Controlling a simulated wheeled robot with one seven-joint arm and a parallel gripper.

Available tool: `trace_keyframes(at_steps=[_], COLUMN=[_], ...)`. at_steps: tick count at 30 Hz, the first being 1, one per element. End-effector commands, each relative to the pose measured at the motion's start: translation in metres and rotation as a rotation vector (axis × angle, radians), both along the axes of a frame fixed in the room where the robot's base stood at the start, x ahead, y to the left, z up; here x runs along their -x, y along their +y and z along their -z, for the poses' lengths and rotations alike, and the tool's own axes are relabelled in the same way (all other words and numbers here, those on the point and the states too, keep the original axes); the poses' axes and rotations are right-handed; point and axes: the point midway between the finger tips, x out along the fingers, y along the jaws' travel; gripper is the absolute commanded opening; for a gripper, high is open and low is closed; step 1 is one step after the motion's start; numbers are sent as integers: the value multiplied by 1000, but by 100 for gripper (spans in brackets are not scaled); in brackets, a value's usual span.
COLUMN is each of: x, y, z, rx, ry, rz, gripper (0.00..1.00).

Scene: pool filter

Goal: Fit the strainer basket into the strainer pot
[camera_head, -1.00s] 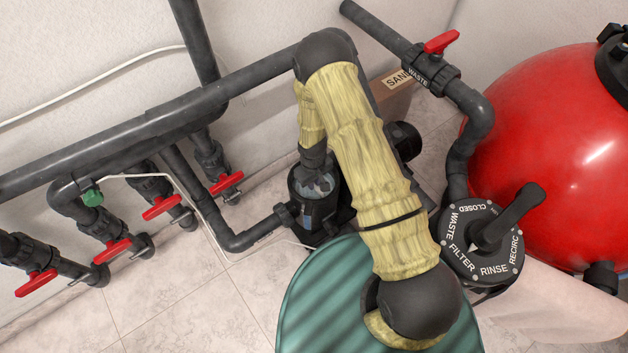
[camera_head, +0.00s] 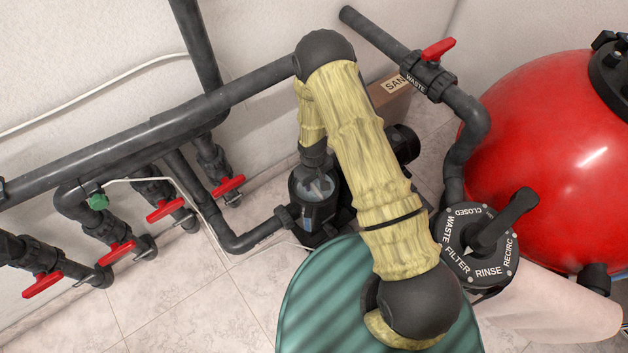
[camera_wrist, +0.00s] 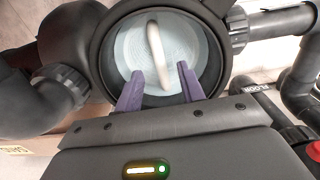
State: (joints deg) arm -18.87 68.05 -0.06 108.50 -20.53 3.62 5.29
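The strainer pot (camera_head: 309,222) is a dark open vessel on the pump beside the green drum. In the wrist view its round rim (camera_wrist: 98,45) frames the opening. The strainer basket (camera_wrist: 185,40) is a pale round basket inside that opening, with a light handle (camera_wrist: 154,40) arching across it. How deep it sits cannot be told. My gripper (camera_wrist: 160,69) has two purple fingers, spread apart and reaching over the near rim. The handle's lower end shows between the fingertips, with gaps at both sides. In the head view my wrist is above the pot and hides part of it.
A green ribbed drum (camera_head: 315,290) stands close in front of the pot. The multiport valve (camera_head: 480,245) and red tank (camera_head: 540,150) are at right. Grey pipes and red-handled valves (camera_head: 116,253) fill the left. A cardboard box (camera_head: 390,92) lies behind.

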Motion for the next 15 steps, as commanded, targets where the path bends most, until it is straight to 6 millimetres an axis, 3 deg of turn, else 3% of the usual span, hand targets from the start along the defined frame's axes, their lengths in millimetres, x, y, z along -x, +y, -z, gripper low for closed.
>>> trace_keyframes(at_steps=[15], x=[0], y=[0], z=[-44], rx=[1], ry=[1], rz=[0], gripper=[39])
